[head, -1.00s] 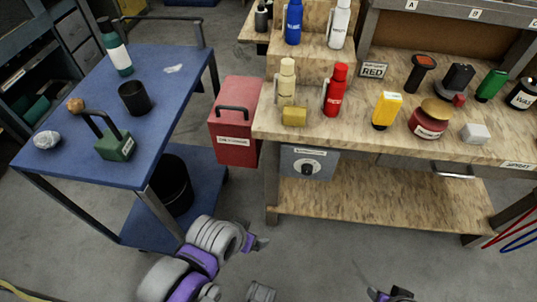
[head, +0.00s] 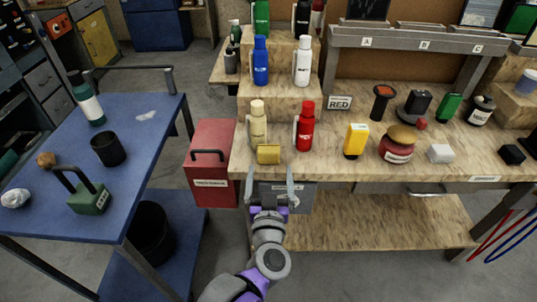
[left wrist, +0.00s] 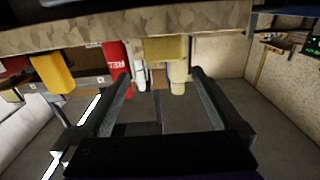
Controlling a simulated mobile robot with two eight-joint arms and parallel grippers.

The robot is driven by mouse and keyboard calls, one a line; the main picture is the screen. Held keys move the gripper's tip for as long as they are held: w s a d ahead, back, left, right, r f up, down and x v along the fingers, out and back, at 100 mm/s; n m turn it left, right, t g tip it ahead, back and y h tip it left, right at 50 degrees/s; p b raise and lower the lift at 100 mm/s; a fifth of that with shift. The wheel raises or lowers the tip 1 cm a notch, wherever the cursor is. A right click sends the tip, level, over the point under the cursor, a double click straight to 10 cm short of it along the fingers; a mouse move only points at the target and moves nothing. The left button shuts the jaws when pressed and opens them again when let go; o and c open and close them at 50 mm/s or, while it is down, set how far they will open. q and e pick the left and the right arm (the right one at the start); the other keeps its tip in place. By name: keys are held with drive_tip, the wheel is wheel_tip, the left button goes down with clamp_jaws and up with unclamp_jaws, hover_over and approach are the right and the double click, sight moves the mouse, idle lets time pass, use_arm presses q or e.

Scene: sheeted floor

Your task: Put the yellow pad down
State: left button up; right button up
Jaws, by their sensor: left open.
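The yellow pad (head: 268,154) is a small yellow block on the wooden bench (head: 330,172), at its front edge, in front of the cream bottle (head: 257,124). It also shows in the left wrist view (left wrist: 166,48), where the scene appears upside down. My left gripper (head: 271,172) is open and empty, just in front of the bench edge, with its fingers pointing toward the pad. In the left wrist view its two fingers (left wrist: 161,76) are spread wide, and the pad lies beyond the tips, apart from them. My right gripper is not in view.
A red bottle (head: 305,126) stands right of the pad, then a yellow container (head: 355,141). A red box (head: 212,165) is left of the bench. A blue cart (head: 135,140) with several items stands further left.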

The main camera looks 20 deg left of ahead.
sight(268, 154)
use_arm(q)
drive_tip(key=x, duration=0.3)
drive_tip(key=shift+w+a+f, duration=0.1)
drive_tip(key=shift+w+a, duration=0.05)
drive_tip(key=shift+w, duration=0.2)
drive_tip(key=shift+a+b+x, duration=0.1)
drive_tip(key=shift+b+x, duration=0.3)
drive_tip(key=shift+x, duration=0.95)
drive_tip(key=shift+a+b+x, duration=0.15)
drive_tip(key=shift+b+x, duration=0.2)
drive_tip(key=shift+x, duration=1.05)
drive_tip(key=shift+s, duration=0.2)
drive_tip(key=c, duration=1.4)
